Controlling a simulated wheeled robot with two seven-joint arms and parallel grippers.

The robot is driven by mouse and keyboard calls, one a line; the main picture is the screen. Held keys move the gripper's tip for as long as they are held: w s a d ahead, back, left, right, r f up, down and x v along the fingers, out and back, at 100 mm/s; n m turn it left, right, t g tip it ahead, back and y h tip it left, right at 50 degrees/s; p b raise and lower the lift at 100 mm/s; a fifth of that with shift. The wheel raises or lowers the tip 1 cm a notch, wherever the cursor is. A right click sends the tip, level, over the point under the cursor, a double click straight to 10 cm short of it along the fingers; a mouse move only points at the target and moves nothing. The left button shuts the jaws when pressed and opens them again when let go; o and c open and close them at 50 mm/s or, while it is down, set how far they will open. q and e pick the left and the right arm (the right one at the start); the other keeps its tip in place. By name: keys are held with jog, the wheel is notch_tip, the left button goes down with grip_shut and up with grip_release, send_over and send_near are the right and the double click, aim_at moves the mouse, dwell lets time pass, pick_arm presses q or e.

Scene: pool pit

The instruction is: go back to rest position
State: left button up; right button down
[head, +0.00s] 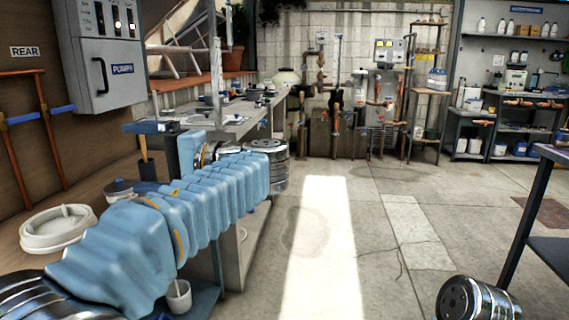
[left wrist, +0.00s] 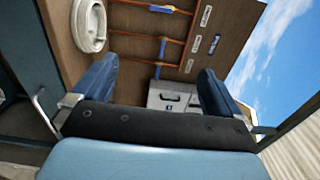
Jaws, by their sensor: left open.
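My left gripper (head: 137,150) is at the left in the head view, at the end of my blue-sleeved left arm. Its dark blue fingers point left toward the brown wall board and stand apart, with nothing seen between them. The left wrist view shows the same open, empty gripper (left wrist: 158,68), with a finger on each side of the black palm. My right gripper is not in view.
A grey pump control box (head: 105,75) hangs on the wall near my left gripper; it also shows in the left wrist view (left wrist: 172,97). A white round lid (head: 57,228) lies at the left. A long workbench (head: 235,125) stands behind my arm. The middle floor (head: 320,230) is clear.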

pick_arm(q)
jog(key=w+f+m+t+h, duration=0.1)
jog(key=w+f+m+h, duration=0.3)
jog(key=f, duration=1.1)
jog(key=w+f+m+t+h, duration=0.1)
jog(key=w+f+m+h, duration=0.3)
jog(key=f, duration=1.2)
jog(key=s+d+f+g+h, duration=0.2)
jog(key=s+f+h, duration=0.1)
jog(key=f, duration=0.7)
jog(key=s+d+f+g+h, duration=0.2)
jog(key=s+f, duration=0.1)
jog(key=f, duration=0.8)
jog(key=s+d+f+n+h, duration=0.4)
jog(key=s+f, duration=0.4)
jog(key=s, duration=0.2)
jog(key=s+d+f+n+h, duration=0.4)
jog(key=s+f+n, duration=0.3)
jog(key=s+f, duration=0.2)
jog(key=shift+s+d+n+h, duration=0.3)
jog(key=shift+s+h, duration=0.1)
jog(key=shift+h, duration=0.1)
